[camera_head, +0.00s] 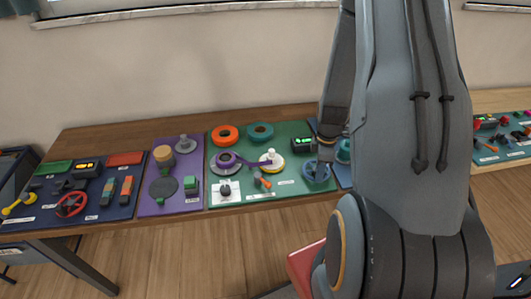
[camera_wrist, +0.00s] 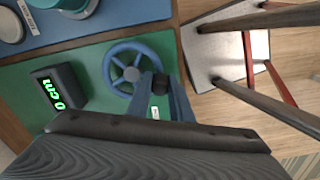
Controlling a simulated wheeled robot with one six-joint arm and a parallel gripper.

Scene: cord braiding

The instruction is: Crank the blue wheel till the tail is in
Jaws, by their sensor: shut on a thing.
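The blue wheel (camera_head: 316,173) is at the right front corner of the green board. In the wrist view the blue wheel (camera_wrist: 112,52) shows its spokes, hub and a dark knob (camera_wrist: 160,84) on its rim. My gripper (camera_wrist: 165,92) is shut on this knob, with its fingers on either side. A purple cord (camera_head: 248,163) runs between a purple-ringed reel (camera_head: 226,162) and a white post on a yellow-rimmed disc (camera_head: 271,161). I cannot make out a loose tail.
The green board (camera_head: 290,187) also holds an orange ring (camera_head: 225,135), a teal ring (camera_head: 260,132) and an orange-handled part (camera_head: 262,181). Purple (camera_head: 155,208) and navy boards stand to the left. A chair-like frame (camera_wrist: 245,75) is close by in the wrist view. My arm hides the table's right part.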

